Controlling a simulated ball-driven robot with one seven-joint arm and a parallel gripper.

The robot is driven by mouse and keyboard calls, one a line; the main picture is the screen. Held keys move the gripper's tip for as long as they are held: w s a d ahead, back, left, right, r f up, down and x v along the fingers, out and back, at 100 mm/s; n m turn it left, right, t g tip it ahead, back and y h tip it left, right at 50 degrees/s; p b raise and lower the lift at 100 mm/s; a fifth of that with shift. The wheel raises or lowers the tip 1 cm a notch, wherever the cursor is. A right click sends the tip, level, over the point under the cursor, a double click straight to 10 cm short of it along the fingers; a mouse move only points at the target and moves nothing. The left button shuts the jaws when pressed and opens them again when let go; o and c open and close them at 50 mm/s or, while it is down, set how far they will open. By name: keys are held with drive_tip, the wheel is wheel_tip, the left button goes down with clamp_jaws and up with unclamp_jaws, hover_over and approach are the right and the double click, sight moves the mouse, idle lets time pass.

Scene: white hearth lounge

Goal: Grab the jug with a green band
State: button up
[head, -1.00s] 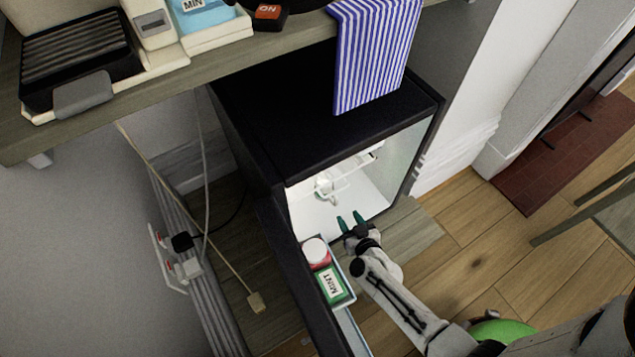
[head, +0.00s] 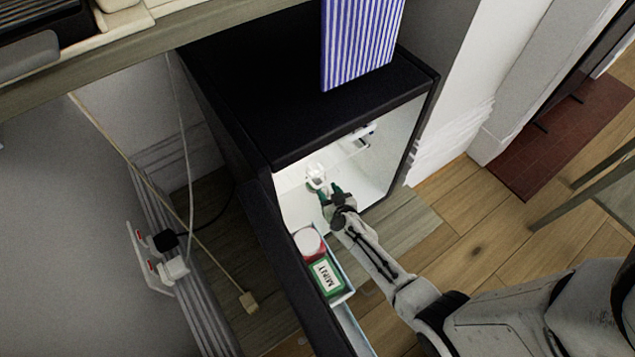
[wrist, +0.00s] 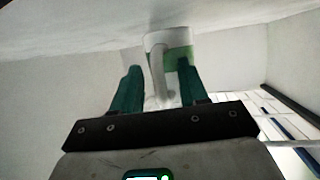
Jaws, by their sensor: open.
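The jug (head: 316,174) is white and stands inside the small black fridge, near its open front. In the wrist view the jug (wrist: 176,40) shows a green band and a white handle that faces me. My gripper (head: 330,190) reaches into the fridge opening with its green fingers apart. In the wrist view my gripper (wrist: 158,78) has one finger on each side of the handle, with the right finger overlapping the banded body. I cannot tell whether either finger touches the jug. The jug's far side is hidden.
A door shelf holds a red jar with a white lid (head: 309,241) and a green MINT box (head: 327,277). A white rack (head: 357,138) is inside.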

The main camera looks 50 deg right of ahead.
clamp_jaws()
idle(0.4)
drive_tip(key=shift+r, duration=0.1)
